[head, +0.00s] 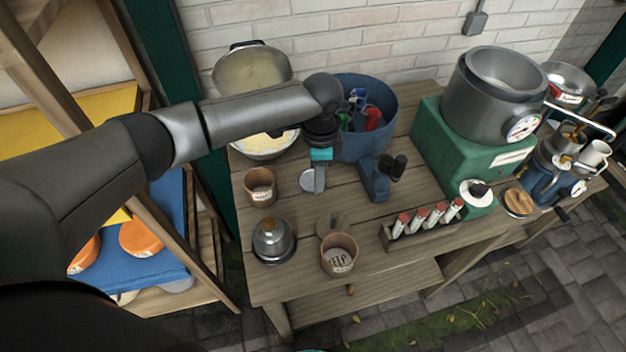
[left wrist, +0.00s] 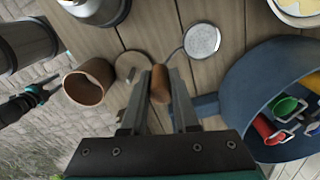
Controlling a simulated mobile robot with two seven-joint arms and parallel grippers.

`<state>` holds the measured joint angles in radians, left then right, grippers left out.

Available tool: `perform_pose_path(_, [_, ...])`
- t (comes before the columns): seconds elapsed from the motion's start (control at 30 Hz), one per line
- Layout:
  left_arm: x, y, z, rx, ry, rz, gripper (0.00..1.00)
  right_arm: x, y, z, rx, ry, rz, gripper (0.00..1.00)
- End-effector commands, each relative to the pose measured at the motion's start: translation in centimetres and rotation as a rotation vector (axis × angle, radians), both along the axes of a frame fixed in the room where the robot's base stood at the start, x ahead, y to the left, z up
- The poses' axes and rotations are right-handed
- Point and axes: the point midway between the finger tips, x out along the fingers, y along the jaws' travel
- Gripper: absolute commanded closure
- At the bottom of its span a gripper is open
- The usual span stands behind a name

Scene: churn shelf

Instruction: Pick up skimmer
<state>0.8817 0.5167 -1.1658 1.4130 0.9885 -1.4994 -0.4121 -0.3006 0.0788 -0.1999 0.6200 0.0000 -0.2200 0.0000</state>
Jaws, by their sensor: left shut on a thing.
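The skimmer has a round pale disc (left wrist: 202,40), a thin wire neck and a brown wooden handle (left wrist: 160,84). My left gripper (left wrist: 160,92) is shut on that handle in the left wrist view. In the head view the left gripper (head: 320,178) points down over the wooden table, with the skimmer's disc (head: 307,181) just beside it; the gripper hides the handle there. I cannot tell whether the skimmer touches the table. A dark part with a teal band, seemingly my right gripper (left wrist: 44,94), shows at the left of the left wrist view; its fingers are unclear.
A blue tub (head: 378,100) of coloured items and a pot (head: 262,150) stand behind. A blue stand (head: 374,180) is to the right. Cups (head: 260,187) (head: 339,255), a domed metal item (head: 272,240) and a tube rack (head: 420,228) stand nearby.

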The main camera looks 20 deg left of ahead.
Motion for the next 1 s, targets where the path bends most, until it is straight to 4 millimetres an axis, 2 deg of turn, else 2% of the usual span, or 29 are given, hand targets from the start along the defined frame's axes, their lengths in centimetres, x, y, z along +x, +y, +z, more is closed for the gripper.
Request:
perform_pose_path(0.03, [0.0, 0.0, 0.0, 0.000, 0.000, 0.000, 0.83, 0.0, 0.0, 0.0, 0.000, 0.001, 0.000, 0.50])
perform_pose_path(0.2, [0.0, 0.0, 0.0, 0.000, 0.000, 0.000, 1.00, -0.1, 0.0, 0.0, 0.000, 0.001, -0.001, 0.50])
perform_pose_path(0.53, [0.0, 0.0, 0.1, -0.001, -0.001, 0.000, 1.00, -0.1, 0.0, 0.0, 0.000, 0.002, -0.001, 0.50])
perform_pose_path(0.67, [0.1, 0.0, 0.7, 0.000, -0.002, 0.001, 1.00, -0.1, 0.0, 0.1, 0.000, 0.002, -0.001, 0.50])
perform_pose_path(0.87, [0.1, 0.0, 3.5, -0.001, -0.006, 0.000, 1.00, -0.1, 0.0, 0.5, 0.000, 0.001, 0.000, 0.50])
perform_pose_path(1.0, [0.2, 0.0, 7.3, -0.003, -0.007, 0.000, 1.00, 0.0, 0.0, 0.8, 0.000, 0.001, 0.000, 0.50])
